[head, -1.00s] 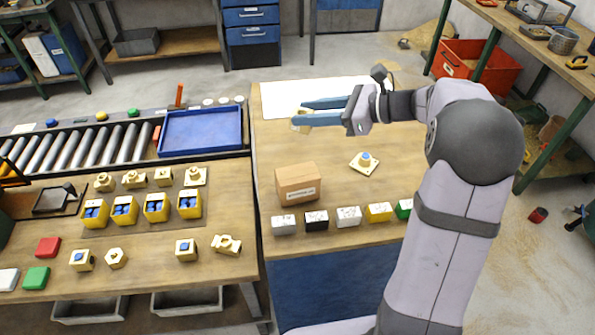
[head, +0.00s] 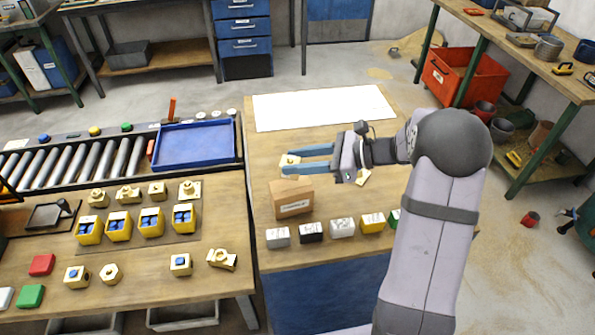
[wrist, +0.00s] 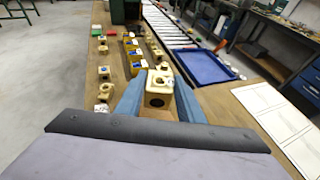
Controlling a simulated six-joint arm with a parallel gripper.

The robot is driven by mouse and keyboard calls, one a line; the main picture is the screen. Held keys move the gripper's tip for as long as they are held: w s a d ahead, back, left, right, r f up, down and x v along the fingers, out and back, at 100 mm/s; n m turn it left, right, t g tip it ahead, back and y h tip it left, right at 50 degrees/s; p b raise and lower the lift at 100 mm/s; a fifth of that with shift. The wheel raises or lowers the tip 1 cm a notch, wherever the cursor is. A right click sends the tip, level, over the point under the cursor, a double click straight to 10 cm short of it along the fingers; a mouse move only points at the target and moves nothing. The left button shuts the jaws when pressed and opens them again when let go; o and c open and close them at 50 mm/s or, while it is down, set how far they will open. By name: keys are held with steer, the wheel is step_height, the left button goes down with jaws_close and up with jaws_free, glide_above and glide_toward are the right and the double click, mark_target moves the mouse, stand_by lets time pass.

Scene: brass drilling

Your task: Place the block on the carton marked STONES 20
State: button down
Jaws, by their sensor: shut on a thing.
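My gripper (head: 305,161) has its blue fingers shut on a brass block (head: 289,160). In the wrist view the block (wrist: 159,92) sits between the fingertips, with a dark round hole in its near face. A brown cardboard carton (head: 292,198) stands upright on the right bench, with a white label on its front whose print is too small to read. In the head view the block is just above and behind the carton's top; I cannot tell the exact gap.
A row of small boxes (head: 342,228) stands in front of the carton. A brass plate part (head: 364,177) is partly hidden by my gripper. A white sheet (head: 320,107) lies at the back. The left bench holds a blue tray (head: 193,146) and several brass parts.

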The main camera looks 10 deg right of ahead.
steer(key=shift+f+p, duration=0.45)
steer(key=shift+f, duration=1.6)
steer(key=shift+f, duration=0.2)
steer(key=c, duration=1.2)
jaws_free()
steer(key=shift+r, duration=0.25)
steer(key=shift+s+d, duration=0.15)
steer(key=shift+d, duration=0.2)
steer(key=b+v, duration=0.3)
steer(key=v, duration=0.8)
steer(key=shift+b, duration=0.4)
steer(key=shift+s, duration=0.2)
